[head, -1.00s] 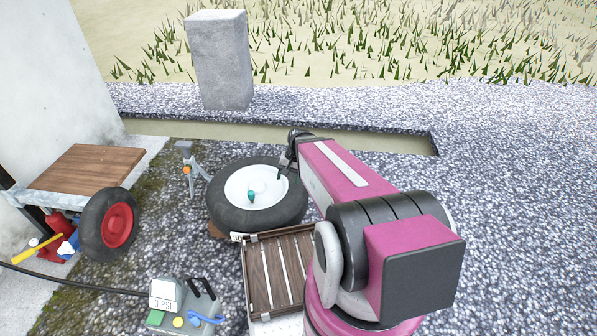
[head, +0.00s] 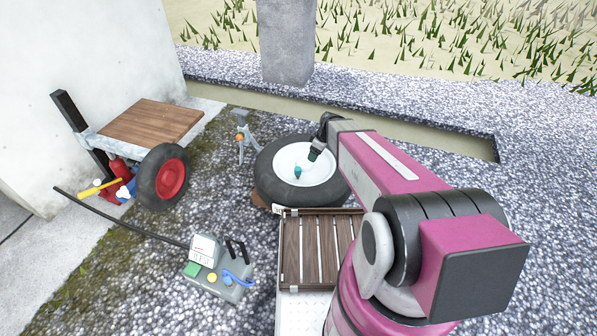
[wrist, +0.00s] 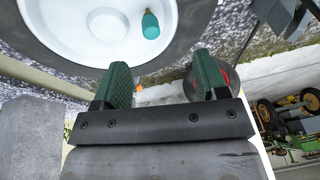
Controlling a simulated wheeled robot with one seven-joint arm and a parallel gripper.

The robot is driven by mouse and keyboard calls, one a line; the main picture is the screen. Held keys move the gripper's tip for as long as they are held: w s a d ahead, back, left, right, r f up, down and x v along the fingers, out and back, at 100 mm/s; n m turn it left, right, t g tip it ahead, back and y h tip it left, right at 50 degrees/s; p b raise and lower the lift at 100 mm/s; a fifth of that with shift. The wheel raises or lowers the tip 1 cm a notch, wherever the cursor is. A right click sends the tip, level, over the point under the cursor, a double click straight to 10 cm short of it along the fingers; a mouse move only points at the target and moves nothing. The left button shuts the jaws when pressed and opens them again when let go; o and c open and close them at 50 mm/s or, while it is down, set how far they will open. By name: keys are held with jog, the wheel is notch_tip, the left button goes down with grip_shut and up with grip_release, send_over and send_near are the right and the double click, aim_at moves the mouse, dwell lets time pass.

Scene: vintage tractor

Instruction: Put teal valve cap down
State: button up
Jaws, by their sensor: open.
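The teal valve cap (head: 297,172) is at the white rim of a black-tyred wheel (head: 265,185) that lies flat. In the wrist view the teal cap (wrist: 151,26) shows beyond my fingertips, with a small brass-coloured end. I cannot tell whether it sits on a valve stem or lies loose. My gripper (head: 316,153) is over the far right part of the rim. In the wrist view its two green-padded fingers (wrist: 160,82) are apart, with nothing between them and the cap clear of them.
A slatted wooden rack (head: 316,248) stands in front of the wheel. A grey gauge box (head: 215,268) with coloured parts is on the gravel at the lower left. A wood-topped cart (head: 150,123) with a red-hubbed wheel stands further left. A concrete post (head: 287,40) rises behind the wheel.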

aim_at(298, 168)
jog(key=w+a+f+n, duration=0.1)
jog(key=a+f, duration=0.1)
jog(key=f, duration=0.1)
jog(key=w+a+f+n, duration=0.2)
jog(key=f, duration=0.2)
jog(key=w+a+f+n+y, duration=0.1)
jog(key=a+f, duration=0.1)
jog(key=f, duration=0.1)
jog(key=shift+w+a+f+n, duration=0.15)
jog(key=shift+w+a+n, duration=0.1)
jog(key=shift+n, duration=0.05)
jog(key=x, duration=0.5)
jog(key=shift+w+d+f, duration=0.1)
jog(key=shift+d+f, duration=0.1)
jog(key=shift+d, duration=0.15)
jog(key=c, duration=1.1)
jog(key=shift+o, duration=0.2)
jog(key=shift+r, duration=0.15)
